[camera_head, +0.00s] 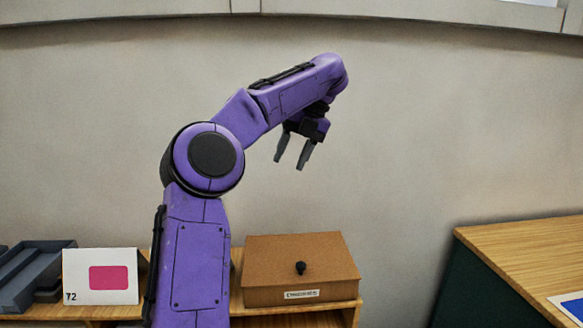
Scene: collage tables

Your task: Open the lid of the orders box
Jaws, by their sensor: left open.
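The orders box appears to be the brown box (301,290) on the wooden shelf unit, low in the middle of the head view. Its lid (300,253) is down and has a small black knob (300,268) near the front edge. A small white label (301,294) is on its front; its text is too small to read surely. My left gripper (290,167) is open and empty, pointing down, high above the box and apart from it. My left arm crosses in front of the shelf, just left of the box. My right gripper is not in view.
A white card (100,297) with a pink rectangle and the number 72 stands left of my arm. A dark grey tray (32,272) is at the far left. A wooden-topped table (530,255) with a dark green side stands at the right. The wall behind is bare.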

